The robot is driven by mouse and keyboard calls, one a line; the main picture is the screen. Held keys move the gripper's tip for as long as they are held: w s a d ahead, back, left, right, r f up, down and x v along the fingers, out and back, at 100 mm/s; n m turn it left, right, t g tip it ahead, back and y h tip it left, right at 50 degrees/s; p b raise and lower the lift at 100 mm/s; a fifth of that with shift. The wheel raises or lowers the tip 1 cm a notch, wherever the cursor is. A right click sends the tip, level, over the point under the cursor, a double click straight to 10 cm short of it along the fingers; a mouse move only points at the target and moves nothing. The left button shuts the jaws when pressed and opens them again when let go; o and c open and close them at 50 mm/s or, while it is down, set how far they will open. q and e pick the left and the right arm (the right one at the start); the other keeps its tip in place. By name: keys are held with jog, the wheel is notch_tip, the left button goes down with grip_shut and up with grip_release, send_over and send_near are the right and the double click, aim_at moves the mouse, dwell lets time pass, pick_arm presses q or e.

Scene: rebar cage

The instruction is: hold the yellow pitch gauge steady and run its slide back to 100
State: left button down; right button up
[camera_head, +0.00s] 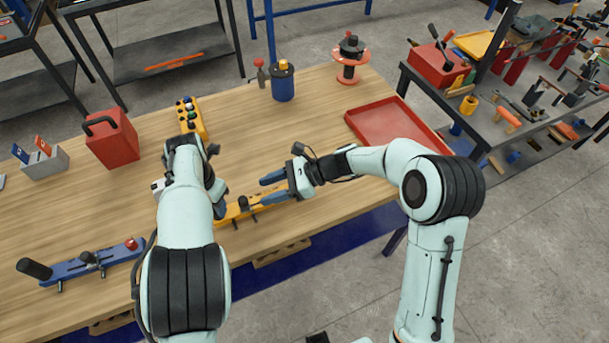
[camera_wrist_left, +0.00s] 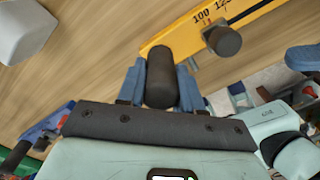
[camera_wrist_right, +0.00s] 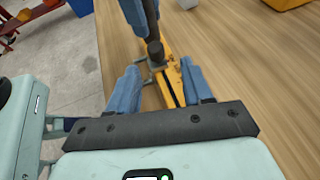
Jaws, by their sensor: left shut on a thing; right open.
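The yellow pitch gauge (camera_head: 275,207) lies along the front of the wooden table; it also shows in the left wrist view (camera_wrist_left: 258,10). My left gripper (camera_wrist_left: 160,78) is shut on the gauge's dark round handle (camera_wrist_left: 161,85). The slide's dark knob (camera_wrist_left: 224,41) stands beside the scale, near the marks 100 and 12-something; the last digit is cut off. My right gripper (camera_head: 266,189) is open and empty, its fingers above the gauge. In the right wrist view the yellow bar (camera_wrist_right: 172,75) shows between the open fingers, with the knob (camera_wrist_right: 156,50) beyond. The slide's exact reading cannot be told.
A blue gauge (camera_head: 95,264) lies at the front left. A red box (camera_head: 112,140), a yellow button box (camera_head: 191,119), a blue pot (camera_head: 283,84) and a red tray (camera_head: 390,128) stand farther back. Bare wood lies between the gauge and the tray.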

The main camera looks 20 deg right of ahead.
jog(key=x, duration=0.5)
jog(key=shift+a+f, duration=0.1)
jog(key=shift+a, duration=0.2)
jog(key=d, duration=0.2)
jog(key=shift+w+d+f, duration=0.1)
jog(key=shift+w+d, duration=0.1)
jog(key=shift+d, duration=0.05)
jog(key=v, duration=1.2)
jog(key=shift+s+d, duration=0.1)
jog(key=shift+d, duration=0.05)
jog(key=shift+c, duration=0.3)
jog(key=shift+c, duration=0.9)
jog(key=m+t+h, duration=0.3)
jog(key=m+t, duration=0.3)
send_near(245, 200)
jog(key=x, duration=1.1)
